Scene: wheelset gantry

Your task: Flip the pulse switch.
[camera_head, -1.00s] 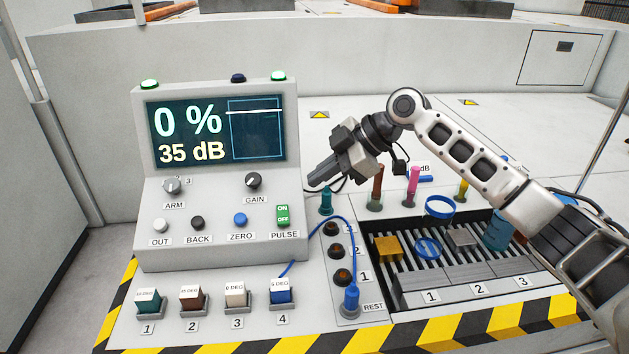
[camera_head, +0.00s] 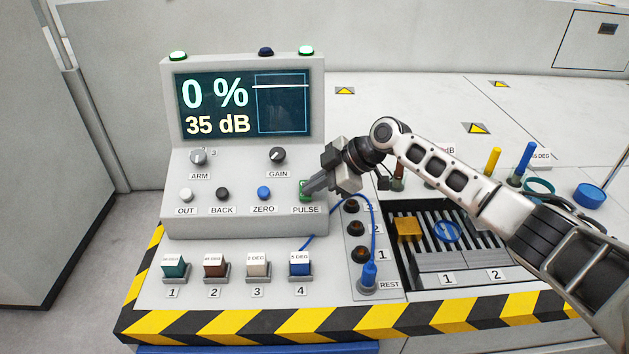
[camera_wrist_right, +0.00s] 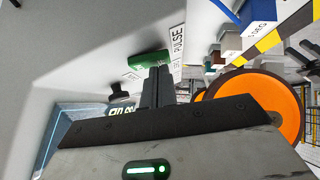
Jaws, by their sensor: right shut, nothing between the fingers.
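The green PULSE switch (camera_head: 303,188) is on the sloped front of the grey console, above its PULSE label and partly hidden by my right gripper. My right gripper (camera_head: 309,189) is shut and empty, with its fingertips at the switch. In the right wrist view the green switch (camera_wrist_right: 149,62) lies just beyond the shut fingertips (camera_wrist_right: 157,70); I cannot tell whether they touch. The switch's ON and OFF marks are not readable now. The console screen (camera_head: 248,105) reads 0 % and 35 dB. My left gripper is not in view.
The GAIN knob (camera_head: 278,155) and the ZERO button (camera_head: 264,193) sit left of the switch. A blue cable (camera_head: 373,225) runs to a plug (camera_head: 370,274) at REST. A slotted tray (camera_head: 440,280) with small blocks lies to the right. Numbered blocks stand along the front.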

